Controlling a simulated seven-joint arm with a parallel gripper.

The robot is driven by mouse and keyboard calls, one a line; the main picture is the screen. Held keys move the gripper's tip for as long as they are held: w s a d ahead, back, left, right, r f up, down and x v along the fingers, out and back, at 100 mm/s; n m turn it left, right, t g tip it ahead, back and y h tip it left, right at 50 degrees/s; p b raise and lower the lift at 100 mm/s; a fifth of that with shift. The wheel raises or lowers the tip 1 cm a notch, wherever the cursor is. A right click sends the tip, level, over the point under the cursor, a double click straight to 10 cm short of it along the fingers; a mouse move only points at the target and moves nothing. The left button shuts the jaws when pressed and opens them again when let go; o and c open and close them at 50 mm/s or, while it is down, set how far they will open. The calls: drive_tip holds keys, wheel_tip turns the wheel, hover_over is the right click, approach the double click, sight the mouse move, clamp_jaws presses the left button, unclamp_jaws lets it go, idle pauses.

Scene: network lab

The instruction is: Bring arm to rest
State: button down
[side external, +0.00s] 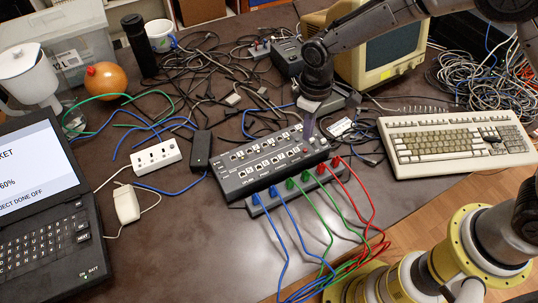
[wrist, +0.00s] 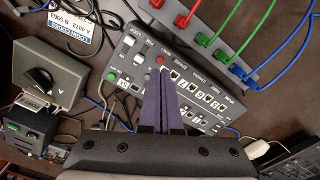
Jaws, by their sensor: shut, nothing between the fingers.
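My gripper (wrist: 164,70) is shut and empty, its two dark purple fingers together in the wrist view. In the side external view my gripper (side external: 309,134) is low over the right end of the grey switch panel (side external: 262,175). In the wrist view the fingertips overlap the panel (wrist: 128,70) close to its red button (wrist: 160,60); I cannot tell whether they touch it. Behind the fingers, part of the panel's face is hidden.
A strip with blue, green and red cables (side external: 257,205) lies along the panel's front. A beige keyboard (side external: 455,138) and monitor (side external: 395,50) stand to the right, a laptop (side external: 50,200) at the left. Tangled cables cover the back.

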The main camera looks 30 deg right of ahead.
idle(0.5)
drive_tip(key=shift+w+d+r, duration=0.15)
drive_tip(key=shift+w+d, duration=0.05)
drive_tip(key=s+d+r+m+t, duration=0.15)
drive_tip(key=d+r, duration=0.35)
drive_tip(key=r, duration=0.5)
drive_tip(key=s+d+r+m+t, duration=0.1)
drive_tip(key=s+d+r+t, duration=0.3)
drive_tip(key=r, duration=0.6)
drive_tip(key=s+d+r+m, duration=0.1)
drive_tip(key=s+d+r, duration=0.3)
drive_tip(key=d, duration=0.1)
drive_tip(key=s+d+f+m, duration=0.1)
drive_tip(key=s, duration=0.7)
drive_tip(key=s+d+f+m, duration=0.1)
drive_tip(key=s+d+f, duration=0.1)
drive_tip(key=s, duration=0.5)
drive_tip(key=shift+s+d+f, duration=0.2)
drive_tip(key=shift+s+d, duration=0.05)
drive_tip(key=shift+s, duration=0.15)
